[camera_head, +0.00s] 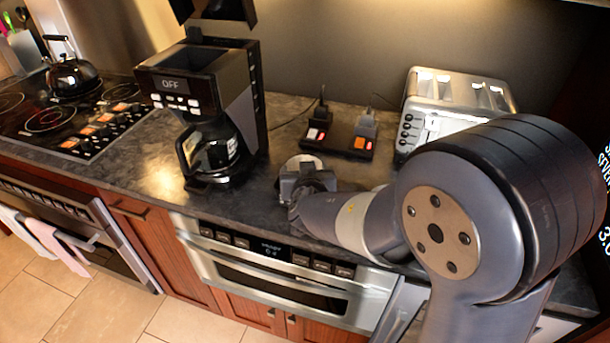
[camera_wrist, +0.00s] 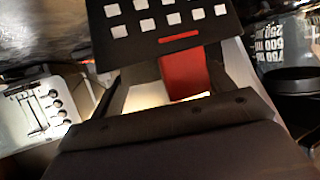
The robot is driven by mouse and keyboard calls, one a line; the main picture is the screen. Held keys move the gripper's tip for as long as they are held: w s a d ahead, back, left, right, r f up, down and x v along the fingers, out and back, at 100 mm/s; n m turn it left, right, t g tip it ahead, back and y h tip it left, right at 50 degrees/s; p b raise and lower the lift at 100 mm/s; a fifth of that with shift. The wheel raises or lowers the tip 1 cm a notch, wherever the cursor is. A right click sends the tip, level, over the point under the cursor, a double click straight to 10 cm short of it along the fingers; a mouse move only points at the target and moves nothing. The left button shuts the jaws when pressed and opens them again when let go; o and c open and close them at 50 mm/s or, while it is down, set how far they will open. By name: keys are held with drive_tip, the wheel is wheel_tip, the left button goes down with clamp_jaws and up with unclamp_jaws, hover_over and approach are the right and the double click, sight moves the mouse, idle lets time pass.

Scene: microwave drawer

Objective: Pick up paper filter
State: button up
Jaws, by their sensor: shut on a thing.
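The paper filter (camera_head: 303,161) shows in the head view as a small pale round shape at the far side of my gripper (camera_head: 306,180), over the dark counter between the coffee maker and the toaster. My gripper is shut on it and hides much of it. In the wrist view, a pale patch (camera_wrist: 150,97) shows between the dark gripper parts; the filter's full outline is hidden there. I cannot tell whether the filter touches the counter.
The coffee maker (camera_head: 192,80) with its glass carafe (camera_head: 214,150) stands left of my gripper. A black power strip (camera_head: 339,137) with plugs lies behind it. The toaster (camera_head: 458,93) is at the right, partly behind my arm. A drawer microwave (camera_head: 280,275) sits below the counter.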

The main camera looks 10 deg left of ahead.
wheel_tip(320, 180, up, 10)
drive_tip(key=shift+f+p, duration=0.25)
drive_tip(key=shift+p, duration=0.75)
